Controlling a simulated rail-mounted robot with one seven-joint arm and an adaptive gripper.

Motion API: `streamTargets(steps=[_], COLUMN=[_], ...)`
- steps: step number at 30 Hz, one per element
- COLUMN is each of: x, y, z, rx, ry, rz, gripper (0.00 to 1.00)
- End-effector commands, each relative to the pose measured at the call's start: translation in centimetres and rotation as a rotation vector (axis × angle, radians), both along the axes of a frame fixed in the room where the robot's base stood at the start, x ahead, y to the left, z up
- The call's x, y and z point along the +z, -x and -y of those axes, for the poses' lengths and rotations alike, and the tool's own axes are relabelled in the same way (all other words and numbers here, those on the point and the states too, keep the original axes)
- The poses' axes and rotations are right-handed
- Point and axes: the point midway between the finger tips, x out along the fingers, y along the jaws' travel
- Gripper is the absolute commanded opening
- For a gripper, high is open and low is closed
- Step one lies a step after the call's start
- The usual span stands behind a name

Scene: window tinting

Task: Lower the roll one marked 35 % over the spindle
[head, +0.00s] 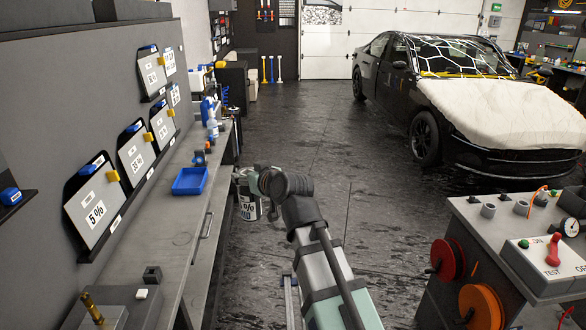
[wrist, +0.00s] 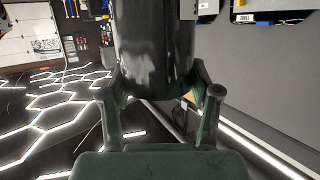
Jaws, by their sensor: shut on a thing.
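My gripper (head: 249,180) is shut on a dark roll (head: 249,208) and holds it in the air just off the workbench's front edge. The roll hangs below my gripper with a white label; a "%" shows, but the full number is too small to read for sure. In the wrist view the roll (wrist: 155,45) is a glossy black cylinder between the two fingers (wrist: 160,95). A brass upright post (head: 91,308), seemingly the spindle, stands on a grey block at the lower left, apart from the roll. Nothing is on the post.
The workbench (head: 160,230) runs along the left wall, with a blue tray (head: 190,181), a small dark block (head: 152,274) and bottles farther back. Sample boards, one marked 5 % (head: 95,212), line the wall. A test cart (head: 480,225) stands right; a car (head: 460,90) is behind.

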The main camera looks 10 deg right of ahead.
Motion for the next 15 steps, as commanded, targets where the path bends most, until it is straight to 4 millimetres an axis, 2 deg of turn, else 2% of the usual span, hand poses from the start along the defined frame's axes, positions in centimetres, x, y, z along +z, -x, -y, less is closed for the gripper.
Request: streamTargets(steps=[1, 3, 8, 15], x=[0.1, 0.0, -0.1, -0.4], y=[0.3, 0.9, 2.7, 6.4], z=[-2.5, -5.4, -12.0, -21.5], rx=[0.035, 0.077, 0.171, 0.312], ry=[-0.001, -0.001, -0.001, -0.001], rz=[0.001, 0.001, 0.002, 0.001], gripper=[0.0, 0.0, 0.0, 0.0])
